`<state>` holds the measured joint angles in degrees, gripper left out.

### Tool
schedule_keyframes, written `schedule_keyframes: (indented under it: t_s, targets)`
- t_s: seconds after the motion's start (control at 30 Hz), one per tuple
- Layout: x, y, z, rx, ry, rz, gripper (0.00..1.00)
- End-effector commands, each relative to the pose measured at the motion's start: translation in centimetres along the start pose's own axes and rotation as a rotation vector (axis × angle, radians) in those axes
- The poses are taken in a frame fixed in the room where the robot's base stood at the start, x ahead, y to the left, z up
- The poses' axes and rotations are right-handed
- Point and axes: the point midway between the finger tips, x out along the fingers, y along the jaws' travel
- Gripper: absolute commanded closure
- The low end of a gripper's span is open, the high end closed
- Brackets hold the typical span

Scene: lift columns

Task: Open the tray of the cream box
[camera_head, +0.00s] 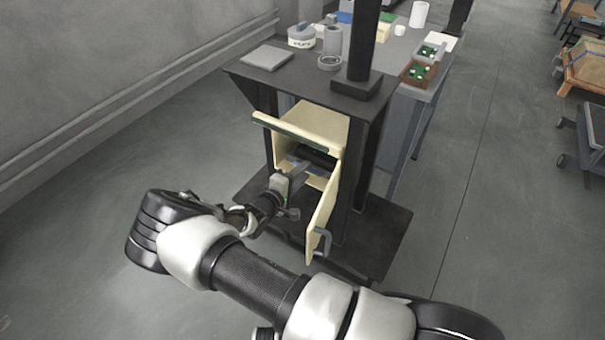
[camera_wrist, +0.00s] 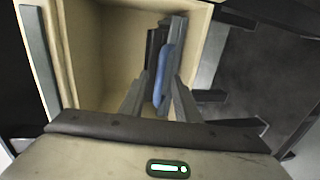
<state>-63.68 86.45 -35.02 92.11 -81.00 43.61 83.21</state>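The cream box (camera_head: 318,122) sits under the dark tabletop, and its door (camera_head: 322,212) hangs open on the right in the head view. Inside, a grey and dark tray (camera_head: 318,168) shows partly, with blue on it; my gripper hides some of it. My gripper (camera_head: 290,178) is at the box opening. In the wrist view, the cream inner wall (camera_wrist: 108,50) surrounds a blue bar (camera_wrist: 163,78) on the tray's grey edge. My gripper's two fingers (camera_wrist: 160,92) stand apart, one on each side of the blue bar. I see no clear contact.
A dark post (camera_head: 362,45) rises from the tabletop (camera_head: 300,82), which bears a grey slab, a white container and a cylinder. A handle (camera_head: 322,245) juts from the open door. A dark base plate (camera_head: 375,235) lies below. Open floor (camera_head: 90,240) is at left.

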Motion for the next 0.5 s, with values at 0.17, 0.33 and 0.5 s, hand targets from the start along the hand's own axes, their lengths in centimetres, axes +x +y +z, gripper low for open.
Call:
schedule_keyframes:
  t_s: [0.17,0.33,0.5]
  targets:
    - [-0.02,0.0,0.02,0.0,0.0,0.0,0.93]
    - [-0.03,0.0,0.02,0.0,-0.001,0.0,1.0]
    - [-0.18,-0.01,0.02,0.0,-0.001,0.0,1.0]
